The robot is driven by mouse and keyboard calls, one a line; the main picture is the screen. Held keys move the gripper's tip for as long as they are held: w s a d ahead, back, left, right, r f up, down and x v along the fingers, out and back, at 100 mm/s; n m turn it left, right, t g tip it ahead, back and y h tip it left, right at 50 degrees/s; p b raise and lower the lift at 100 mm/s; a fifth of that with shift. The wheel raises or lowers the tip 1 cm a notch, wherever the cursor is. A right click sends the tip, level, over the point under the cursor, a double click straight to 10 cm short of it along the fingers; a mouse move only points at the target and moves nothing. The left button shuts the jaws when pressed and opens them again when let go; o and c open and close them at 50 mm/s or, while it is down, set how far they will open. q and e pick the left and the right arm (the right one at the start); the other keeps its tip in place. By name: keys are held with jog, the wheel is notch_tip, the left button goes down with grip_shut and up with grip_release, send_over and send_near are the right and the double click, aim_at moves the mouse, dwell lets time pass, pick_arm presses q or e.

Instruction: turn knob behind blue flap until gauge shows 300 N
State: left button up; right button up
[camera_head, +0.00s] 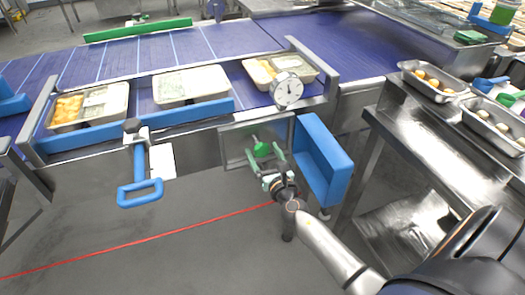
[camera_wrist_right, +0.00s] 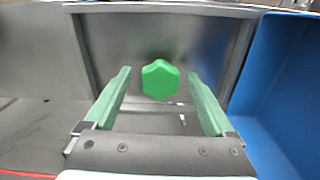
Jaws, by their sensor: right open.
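The green knob (camera_head: 261,149) sits in a recessed metal box under the conveyor's front edge. In the right wrist view the knob (camera_wrist_right: 160,79) shows between and beyond the green fingers. The blue flap (camera_head: 325,160) stands swung open to the right of the box; it also shows at the right of the wrist view (camera_wrist_right: 283,95). The round gauge (camera_head: 287,90) is above the box, its dial too small to read. My right gripper (camera_head: 264,161) is open in front of the knob, with fingers on either side and no clear contact. My left gripper is not in view.
Food trays (camera_head: 190,85) stand on the purple conveyor behind a blue rail (camera_head: 140,125). A blue handle (camera_head: 140,190) hangs at left. A metal table (camera_head: 425,120) with steel trays (camera_head: 436,81) is at right. The floor in front is clear apart from a red line.

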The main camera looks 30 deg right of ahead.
jog(key=shift+w+d, duration=0.1)
jog(key=shift+w, duration=0.3)
jog(key=c, duration=1.4)
